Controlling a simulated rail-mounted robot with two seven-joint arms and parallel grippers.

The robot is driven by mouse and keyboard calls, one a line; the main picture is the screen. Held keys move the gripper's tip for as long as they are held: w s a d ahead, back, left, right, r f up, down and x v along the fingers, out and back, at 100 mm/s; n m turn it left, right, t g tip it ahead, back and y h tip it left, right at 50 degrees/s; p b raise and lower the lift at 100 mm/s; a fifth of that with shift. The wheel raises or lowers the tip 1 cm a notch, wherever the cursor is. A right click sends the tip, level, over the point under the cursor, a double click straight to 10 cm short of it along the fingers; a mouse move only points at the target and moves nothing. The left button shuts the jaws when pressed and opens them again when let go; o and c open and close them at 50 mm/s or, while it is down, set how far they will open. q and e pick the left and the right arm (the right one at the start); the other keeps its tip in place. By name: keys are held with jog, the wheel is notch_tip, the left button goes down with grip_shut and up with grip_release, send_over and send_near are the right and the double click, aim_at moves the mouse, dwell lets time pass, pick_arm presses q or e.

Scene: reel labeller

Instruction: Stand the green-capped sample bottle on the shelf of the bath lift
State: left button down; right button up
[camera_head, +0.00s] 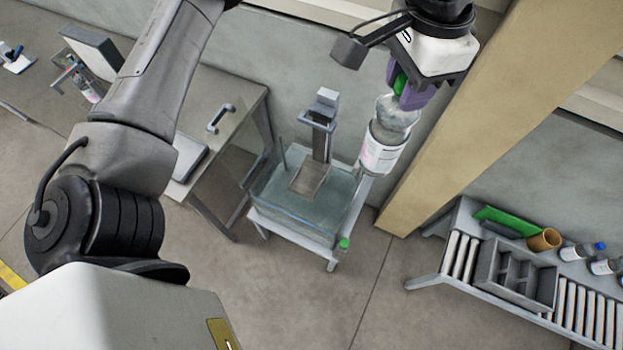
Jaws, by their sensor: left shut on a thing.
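My left gripper (412,92), with purple fingers, is at the upper right of the head view and is shut on the clear sample bottle (384,145) at its green cap. The bottle hangs below the fingers, slightly tilted in the picture, with a white label on its side. The bath lift (321,135) is a grey column rising from a clear water bath (290,212) on a small white stand. Its flat brownish shelf (309,179) shows inside the bath outline. The bottle appears to the right of the lift, apart from the shelf. My right gripper is out of view.
A small green-topped item (343,244) is at the stand's front right corner. A tan beam (480,125) stands right of the bath. A roller bench at the right holds a grey divided tray (513,275) and bottles.

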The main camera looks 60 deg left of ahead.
pick_arm(q)
jog(key=w+a+f+m+b, duration=0.3)
jog(key=f+m+b, duration=0.15)
jog(key=f, duration=0.85)
jog(key=w+a+f+m+b, duration=0.25)
jog(key=f+m+b, duration=0.2)
jog(key=f, duration=0.85)
jog(key=s+a+f+m+b, duration=0.1)
jog(key=a+f+m+b, duration=0.1)
jog(key=a+f, duration=0.5)
jog(key=s+a+f+m+b, duration=0.2)
jog(key=a+f, duration=0.6)
jog(key=f, duration=0.8)
jog(key=s+a+f+m+b, duration=0.2)
jog(key=a+f+b, duration=0.3)
jog(key=f, duration=0.7)
jog(key=a, duration=0.2)
jog(key=shift+a, duration=0.4)
jog(key=shift+f, duration=0.15)
jog(key=c, duration=0.8)
grip_release()
jog(key=shift+f, duration=0.1)
